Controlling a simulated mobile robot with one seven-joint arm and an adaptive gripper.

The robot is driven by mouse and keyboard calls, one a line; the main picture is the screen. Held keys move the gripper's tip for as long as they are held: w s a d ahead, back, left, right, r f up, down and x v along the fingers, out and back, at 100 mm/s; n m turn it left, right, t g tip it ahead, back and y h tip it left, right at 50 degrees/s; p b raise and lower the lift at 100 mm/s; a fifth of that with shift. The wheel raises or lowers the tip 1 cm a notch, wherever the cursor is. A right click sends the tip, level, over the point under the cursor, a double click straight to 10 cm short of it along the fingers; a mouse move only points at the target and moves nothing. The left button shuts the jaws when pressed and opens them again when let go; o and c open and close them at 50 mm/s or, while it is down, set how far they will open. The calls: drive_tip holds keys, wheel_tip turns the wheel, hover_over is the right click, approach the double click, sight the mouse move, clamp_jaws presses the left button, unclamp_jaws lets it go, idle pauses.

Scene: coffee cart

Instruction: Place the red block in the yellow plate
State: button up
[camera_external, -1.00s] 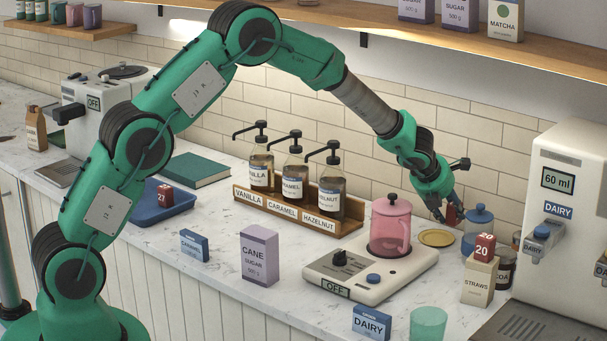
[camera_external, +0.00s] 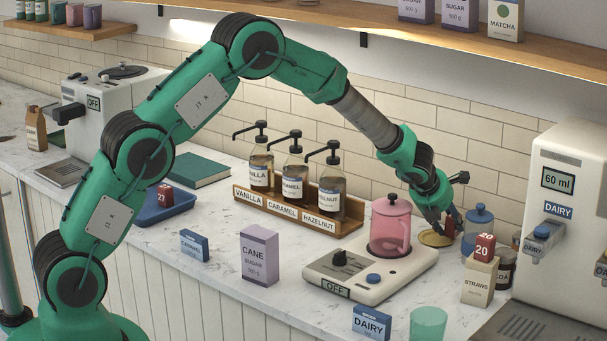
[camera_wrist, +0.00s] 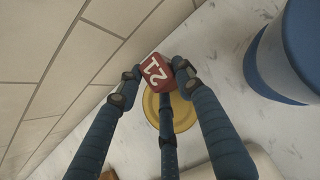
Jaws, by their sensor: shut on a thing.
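My gripper (camera_external: 447,230) is shut on a red block (camera_wrist: 157,72) marked 21. In the wrist view the block sits between my fingertips, over the far edge of the yellow plate (camera_wrist: 184,116). In the external view the fingers are low at the right side of the yellow plate (camera_external: 430,241), and the block is mostly hidden behind them. I cannot tell whether the block touches the plate. Two other red blocks show: one marked 20 (camera_external: 485,247) on the straws box, and one marked 27 (camera_external: 165,195) on the blue tray.
A blue lidded jar (camera_external: 478,228) stands close right of my gripper. The hot plate (camera_external: 320,268) with a pink pitcher (camera_external: 390,228) is to the left. The straws box (camera_external: 479,282) stands in front. The tiled wall (camera_external: 505,165) is close behind.

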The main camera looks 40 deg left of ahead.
drive_tip(key=o, duration=1.2)
drive_tip(key=shift+o, duration=0.2)
drive_tip(key=shift+r, duration=0.1)
drive_tip(key=shift+r+p, duration=0.35)
drive_tip(key=shift+r, duration=0.15)
drive_tip(key=p+v, duration=0.2)
drive_tip(key=v, duration=1)
drive_tip(key=shift+f, duration=0.1)
